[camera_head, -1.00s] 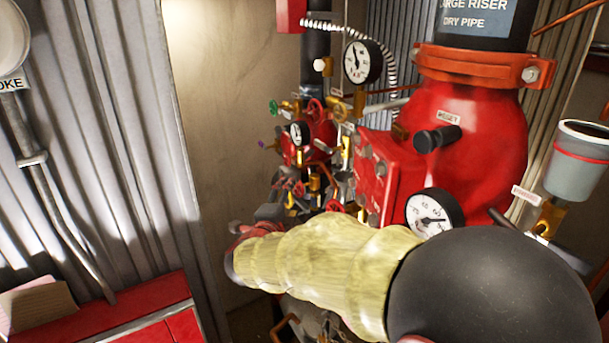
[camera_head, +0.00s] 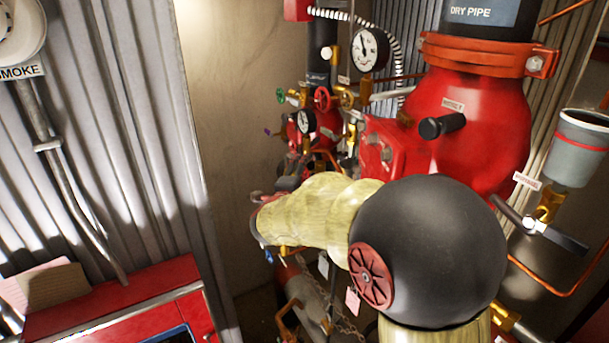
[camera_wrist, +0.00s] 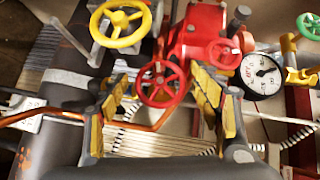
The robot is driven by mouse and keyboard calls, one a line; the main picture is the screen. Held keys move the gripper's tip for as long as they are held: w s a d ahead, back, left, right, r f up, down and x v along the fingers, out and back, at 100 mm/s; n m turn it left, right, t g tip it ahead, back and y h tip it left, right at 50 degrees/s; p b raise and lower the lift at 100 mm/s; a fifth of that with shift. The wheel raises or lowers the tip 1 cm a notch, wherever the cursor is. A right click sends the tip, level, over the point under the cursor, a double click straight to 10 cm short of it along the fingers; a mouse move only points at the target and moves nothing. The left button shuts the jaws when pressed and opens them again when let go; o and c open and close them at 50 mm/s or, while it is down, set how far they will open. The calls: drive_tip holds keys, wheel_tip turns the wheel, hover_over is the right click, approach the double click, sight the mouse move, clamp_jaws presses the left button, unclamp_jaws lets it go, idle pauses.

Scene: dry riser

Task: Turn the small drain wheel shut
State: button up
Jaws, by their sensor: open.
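In the wrist view a small red spoked wheel (camera_wrist: 162,83) shows between the tips of my open gripper (camera_wrist: 160,78). It sits in front of a red valve body (camera_wrist: 195,35). Whether the fingers touch its rim cannot be told. A yellow wheel (camera_wrist: 121,24) lies up and left of it, and a green wheel (camera_wrist: 310,25) is at the right edge. No label shows which one is the drain wheel. In the head view my gripper (camera_head: 268,222) is mostly hidden beyond my sleeved arm, below a cluster with a red wheel (camera_head: 322,98).
A pressure gauge (camera_wrist: 262,74) stands close right of my right finger. In the head view a large red riser (camera_head: 470,120), a black knob (camera_head: 442,126) and a grey cup (camera_head: 580,150) stand right. A red cabinet (camera_head: 120,300) is low left. Pipes crowd the cluster.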

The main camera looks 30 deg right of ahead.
drive_tip(key=c, duration=1.2)
drive_tip(key=shift+o, duration=0.2)
drive_tip(key=shift+f+b, duration=0.2)
drive_tip(key=shift+b, duration=0.75)
drive_tip(key=m+t+b, duration=0.1)
drive_tip(key=b, duration=0.1)
drive_tip(key=shift+f+b, duration=0.2)
drive_tip(key=shift+b, duration=0.15)
drive_tip(key=m+t+h+b, duration=0.1)
drive_tip(key=b, duration=0.5)
drive_tip(key=shift+f+m+h, duration=0.15)
drive_tip(key=shift+m+h, duration=0.15)
drive_tip(key=shift+m, duration=0.1)
drive_tip(key=m+t+h+b, duration=0.1)
drive_tip(key=m+b, duration=0.1)
drive_tip(key=b, duration=0.3)
drive_tip(key=shift+h, duration=0.4)
drive_tip(key=shift+m+h+b, duration=0.3)
drive_tip(key=shift+m+b, duration=0.2)
drive_tip(key=shift+b, duration=0.45)
drive_tip(key=shift+r+m+h+b, duration=0.25)
drive_tip(key=shift+m+h+b, duration=0.05)
drive_tip(key=shift+b, duration=0.05)
